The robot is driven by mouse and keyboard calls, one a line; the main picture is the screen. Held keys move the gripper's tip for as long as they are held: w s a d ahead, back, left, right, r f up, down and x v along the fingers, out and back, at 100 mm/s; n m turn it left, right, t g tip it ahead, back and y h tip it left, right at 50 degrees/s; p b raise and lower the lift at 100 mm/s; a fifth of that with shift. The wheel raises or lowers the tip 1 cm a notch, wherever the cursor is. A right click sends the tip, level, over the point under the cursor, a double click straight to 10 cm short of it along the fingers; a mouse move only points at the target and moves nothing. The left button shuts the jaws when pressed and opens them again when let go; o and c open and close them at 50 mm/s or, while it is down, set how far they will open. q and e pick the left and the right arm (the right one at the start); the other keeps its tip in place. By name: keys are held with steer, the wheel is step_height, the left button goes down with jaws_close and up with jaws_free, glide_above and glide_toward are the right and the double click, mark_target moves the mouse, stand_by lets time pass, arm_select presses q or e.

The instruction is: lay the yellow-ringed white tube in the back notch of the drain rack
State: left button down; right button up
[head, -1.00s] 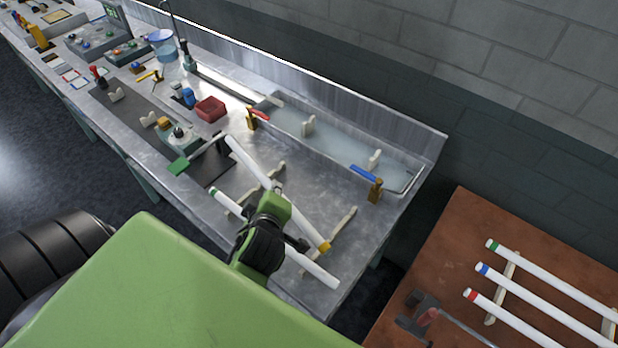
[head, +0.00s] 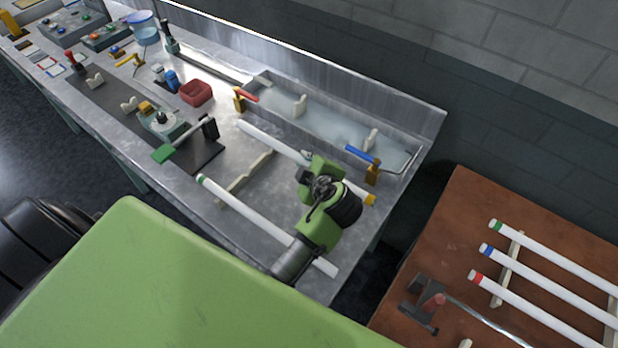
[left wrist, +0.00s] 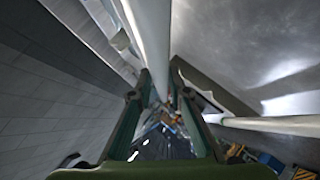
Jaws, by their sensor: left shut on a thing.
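The white tube with the yellow ring (head: 262,136) is held in my left gripper (head: 308,158), its ringed end to the right. In the left wrist view the tube (left wrist: 150,40) runs between the fingers (left wrist: 160,95). The drain rack's left notched bar (head: 245,180) stands on the steel bench; my arm hides most of its right bar. The held tube appears just behind the back end of the left bar; its height above the rack is unclear. A green-ringed white tube (head: 238,208) lies toward the rack's front, partly behind my arm. My right gripper is out of view.
A green-handled tool (head: 180,145) is to the left. A brown table (head: 455,225) at right bears several ringed tubes (head: 550,255) and a dark clamp-like thing (head: 425,302).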

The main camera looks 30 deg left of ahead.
arm_select(q)
steer(key=shift+w+d+f, duration=0.2)
steer(key=shift+d+f, duration=0.05)
steer(key=shift+f, duration=0.15)
steer(key=f, duration=0.1)
steer(key=f+b, duration=0.2)
steer(key=shift+w+d+f, duration=0.15)
steer(key=shift+w+f, duration=0.05)
steer(key=shift+w, duration=0.05)
steer(key=shift+f, duration=0.2)
steer(key=shift+f+b, duration=0.35)
steer(key=shift+b, duration=0.3)
steer(key=c, duration=1.9)
jaws_free()
